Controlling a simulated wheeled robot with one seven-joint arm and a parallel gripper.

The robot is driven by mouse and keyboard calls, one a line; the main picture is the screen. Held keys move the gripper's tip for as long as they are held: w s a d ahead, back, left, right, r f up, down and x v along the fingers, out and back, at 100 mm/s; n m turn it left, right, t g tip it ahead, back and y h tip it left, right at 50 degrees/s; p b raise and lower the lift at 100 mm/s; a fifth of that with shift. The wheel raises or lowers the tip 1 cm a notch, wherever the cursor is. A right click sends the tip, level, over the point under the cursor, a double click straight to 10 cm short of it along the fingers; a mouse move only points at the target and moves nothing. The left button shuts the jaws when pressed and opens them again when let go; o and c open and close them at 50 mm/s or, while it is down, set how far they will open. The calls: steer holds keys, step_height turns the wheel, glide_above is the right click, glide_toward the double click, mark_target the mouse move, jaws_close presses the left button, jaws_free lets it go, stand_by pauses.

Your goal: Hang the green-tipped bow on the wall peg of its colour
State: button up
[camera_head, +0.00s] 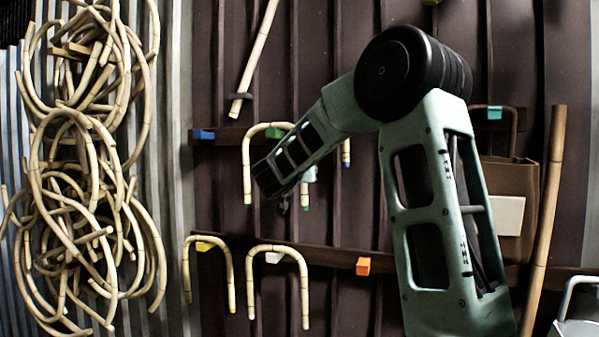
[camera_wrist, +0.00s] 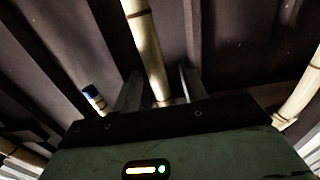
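The green-tipped bow (camera_head: 247,170) is a pale cane arch with both legs down. Its top bar passes over the green wall peg (camera_head: 275,132) and seems to rest on it. Part of its top is hidden behind my forearm.
A blue-tipped cane (camera_head: 346,153) hangs just right; its tip shows in the wrist view (camera_wrist: 91,93). A blue peg (camera_head: 203,134) is left. Bows hang at the yellow (camera_head: 203,245) and white (camera_head: 273,257) pegs below. The orange peg (camera_head: 363,266) is bare. Tangled canes (camera_head: 90,190) hang far left.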

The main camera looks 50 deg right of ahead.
steer(key=b+v, duration=0.6)
steer(key=v, duration=1.1)
steer(key=shift+a, duration=0.3)
steer(key=v, duration=0.9)
steer(key=shift+p, duration=0.4)
steer(key=shift+w, duration=0.1)
